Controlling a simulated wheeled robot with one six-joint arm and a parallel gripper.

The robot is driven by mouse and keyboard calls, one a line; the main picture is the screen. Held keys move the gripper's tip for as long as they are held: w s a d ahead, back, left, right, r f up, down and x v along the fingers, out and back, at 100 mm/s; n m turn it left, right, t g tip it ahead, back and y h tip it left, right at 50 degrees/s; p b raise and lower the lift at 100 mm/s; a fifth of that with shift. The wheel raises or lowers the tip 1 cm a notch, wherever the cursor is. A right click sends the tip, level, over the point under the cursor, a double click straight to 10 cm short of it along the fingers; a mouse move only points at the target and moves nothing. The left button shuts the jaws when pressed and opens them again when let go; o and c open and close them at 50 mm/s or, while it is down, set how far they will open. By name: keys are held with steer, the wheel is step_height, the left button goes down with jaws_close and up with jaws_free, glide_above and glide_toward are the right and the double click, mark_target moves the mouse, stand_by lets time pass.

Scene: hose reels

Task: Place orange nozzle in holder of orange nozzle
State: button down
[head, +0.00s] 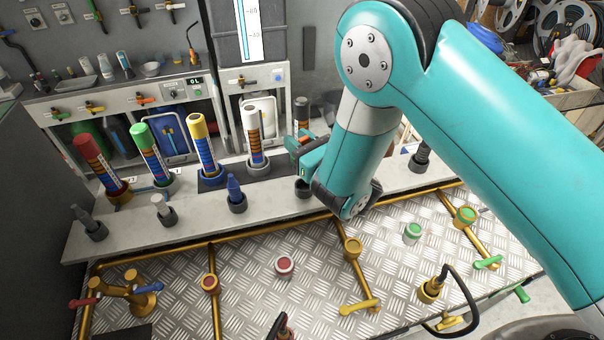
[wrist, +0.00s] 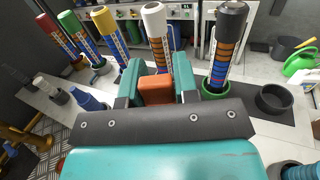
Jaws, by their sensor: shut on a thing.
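My gripper (wrist: 157,88) has its teal fingers shut on the orange nozzle (wrist: 155,88), whose orange top shows between them in the wrist view. In the head view my gripper (head: 312,160) is over the front row of the pale ledge, right of the blue nozzle (head: 235,187), and a bit of orange shows at it. A dark round holder (head: 303,188) is just below my gripper there, partly covered. The nozzle's lower end is hidden, so I cannot tell whether it touches the holder.
Upright cartridges stand behind: red (head: 97,160), green (head: 151,150), yellow (head: 205,145), white (head: 254,135) and black (head: 301,112). Grey (head: 87,218) and white (head: 161,205) nozzles stand left of the blue one. An empty black cup (wrist: 274,101) is at right. Pipes and valves cover the metal plate (head: 320,270) in front.

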step_height(320, 180, down, 7)
steer(key=b, duration=0.4)
steer(key=shift+r, duration=0.15)
steer(key=c, duration=0.9)
jaws_free()
steer(key=shift+o, duration=0.2)
